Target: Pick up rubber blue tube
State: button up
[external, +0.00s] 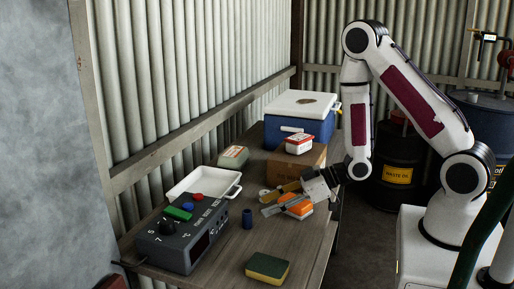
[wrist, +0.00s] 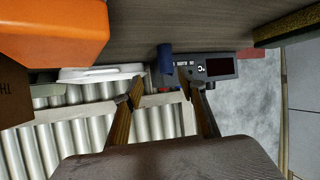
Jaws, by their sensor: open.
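The blue tube (external: 247,218) is a small dark blue cylinder standing upright on the wooden table, just right of the grey control box. It also shows in the wrist view (wrist: 165,60), beyond and between my fingertips. My gripper (external: 273,199) is open and empty, reaching left over the table, to the right of the tube and apart from it. In the wrist view its two fingers (wrist: 158,90) point toward the tube, with a gap between them.
An orange-and-white box (external: 296,206) sits close beside my gripper. A grey control box (external: 183,232) with knobs and a white tray (external: 205,182) are at the left. A yellow-green sponge (external: 267,267) lies in front. A cardboard box (external: 296,167) and blue cooler (external: 300,117) stand behind.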

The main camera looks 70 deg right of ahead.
aim_at(248, 216)
jog(key=shift+s+a+f+t+y, duration=0.3)
jog(key=shift+s+a+f+y, duration=0.15)
jog(key=shift+f, duration=0.2)
jog(key=shift+x, duration=1.3)
jog(key=shift+w, duration=0.1)
jog(key=shift+r+x, duration=0.2)
jog(key=shift+x, duration=2.3)
jog(key=shift+w, duration=0.1)
jog(key=c, duration=1)
